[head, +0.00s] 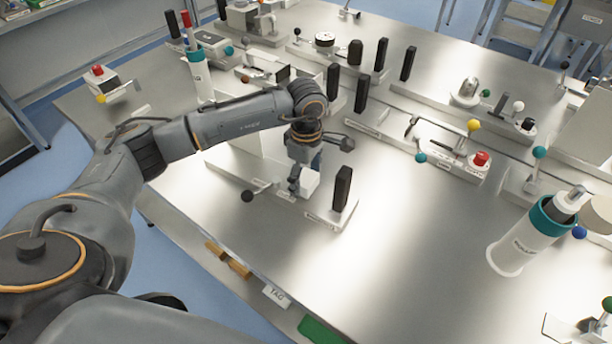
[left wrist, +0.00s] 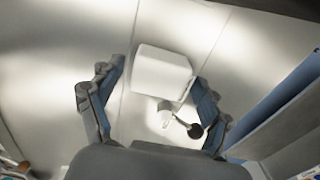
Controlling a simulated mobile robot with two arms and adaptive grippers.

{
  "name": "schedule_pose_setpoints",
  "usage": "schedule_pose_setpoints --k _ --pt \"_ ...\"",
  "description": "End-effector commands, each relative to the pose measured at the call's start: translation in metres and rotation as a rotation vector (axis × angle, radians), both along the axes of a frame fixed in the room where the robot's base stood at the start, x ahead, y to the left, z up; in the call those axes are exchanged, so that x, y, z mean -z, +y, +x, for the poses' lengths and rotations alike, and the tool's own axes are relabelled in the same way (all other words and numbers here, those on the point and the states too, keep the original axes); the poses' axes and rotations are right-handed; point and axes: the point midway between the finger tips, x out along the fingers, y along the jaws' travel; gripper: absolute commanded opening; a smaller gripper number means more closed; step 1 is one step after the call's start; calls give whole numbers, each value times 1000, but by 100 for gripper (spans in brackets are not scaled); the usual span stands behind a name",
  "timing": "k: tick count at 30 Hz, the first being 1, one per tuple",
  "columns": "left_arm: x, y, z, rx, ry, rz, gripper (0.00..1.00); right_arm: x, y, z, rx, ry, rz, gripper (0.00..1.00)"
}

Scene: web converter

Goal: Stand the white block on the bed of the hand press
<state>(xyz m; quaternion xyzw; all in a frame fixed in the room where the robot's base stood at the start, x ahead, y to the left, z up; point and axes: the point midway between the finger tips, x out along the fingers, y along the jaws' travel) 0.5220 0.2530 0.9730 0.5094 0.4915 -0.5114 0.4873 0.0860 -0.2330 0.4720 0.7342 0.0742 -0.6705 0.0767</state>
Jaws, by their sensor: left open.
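My left gripper (head: 299,178) is over the front part of the steel table, pointing down, with its fingers apart. A white block (head: 310,184) shows beside and partly behind the fingers in the head view. In the left wrist view the white block (left wrist: 162,72) lies between and just beyond the two open fingers; no grip on it shows. A lever with a black ball (head: 247,196) is just left of the gripper, and a dark ball (left wrist: 195,130) shows near the right finger in the wrist view. I cannot tell which fixture is the hand press. My right gripper is not in view.
A black upright post (head: 342,187) stands close right of the gripper on a pale base. A white housing (head: 243,143) is partly hidden behind my left arm. A yellow-knob lever fixture (head: 473,126) and a teal-banded canister (head: 520,245) stand to the right. The front-middle steel is clear.

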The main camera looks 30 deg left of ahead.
Motion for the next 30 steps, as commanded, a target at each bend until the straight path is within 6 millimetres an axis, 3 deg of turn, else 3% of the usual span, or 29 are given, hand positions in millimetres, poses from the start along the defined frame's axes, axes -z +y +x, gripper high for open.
schedule_pose_setpoints --k 9,16,21,30 --pt "-63 0 2 0 -10 -1 79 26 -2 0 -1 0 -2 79" --pt "-104 0 2 1 -6 -1 79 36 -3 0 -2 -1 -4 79" --pt "-117 0 1 0 -4 -1 79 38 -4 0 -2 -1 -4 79" --pt "-118 0 1 0 -3 -1 79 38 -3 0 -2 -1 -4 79"
